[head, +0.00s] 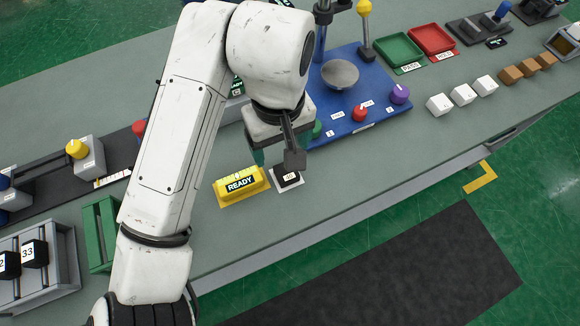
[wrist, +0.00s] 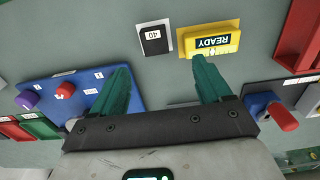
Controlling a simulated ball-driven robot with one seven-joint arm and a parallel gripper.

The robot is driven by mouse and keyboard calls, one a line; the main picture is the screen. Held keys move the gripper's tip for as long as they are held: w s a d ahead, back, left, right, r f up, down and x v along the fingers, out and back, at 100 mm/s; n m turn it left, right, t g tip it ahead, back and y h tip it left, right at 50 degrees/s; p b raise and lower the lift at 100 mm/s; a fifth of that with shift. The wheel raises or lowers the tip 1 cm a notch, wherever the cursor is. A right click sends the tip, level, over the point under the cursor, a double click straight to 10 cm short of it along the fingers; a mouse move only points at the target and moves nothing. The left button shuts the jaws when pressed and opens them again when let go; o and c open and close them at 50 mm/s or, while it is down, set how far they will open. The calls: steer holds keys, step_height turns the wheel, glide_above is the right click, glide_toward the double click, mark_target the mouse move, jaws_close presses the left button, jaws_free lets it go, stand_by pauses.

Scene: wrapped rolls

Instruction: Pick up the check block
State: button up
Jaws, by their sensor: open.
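The check block (head: 288,178) is a small black block with a white number label. It sits on a white square on the grey bench, beside the yellow READY sign. In the wrist view the block (wrist: 152,45) reads 40 and lies past the fingertips, roughly between their lines. My gripper (wrist: 161,65) has two green fingers spread wide with nothing between them. In the head view my gripper (head: 287,150) hangs above and just behind the block, and my wrist partly covers the fingers. I see no contact with the block.
The yellow READY sign (head: 240,186) stands close to the block's left. A blue board (head: 345,122) with coloured knobs and a grey bowl (head: 340,75) lies behind to the right. White cubes (head: 462,94) stand further right. The bench front near the block is clear.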

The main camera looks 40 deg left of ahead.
glide_above(283, 172)
step_height(283, 172, down, 5)
steer(key=shift+r, duration=0.1)
steer(key=shift+w+d+f+p, duration=0.1)
steer(key=shift+w+f+p, duration=0.1)
steer(key=shift+f, duration=1.25)
steer(key=shift+w+d+f+p, duration=0.1)
steer(key=shift+w+f+p, duration=0.05)
steer(key=shift+f, duration=1.25)
steer(key=c, duration=1.2)
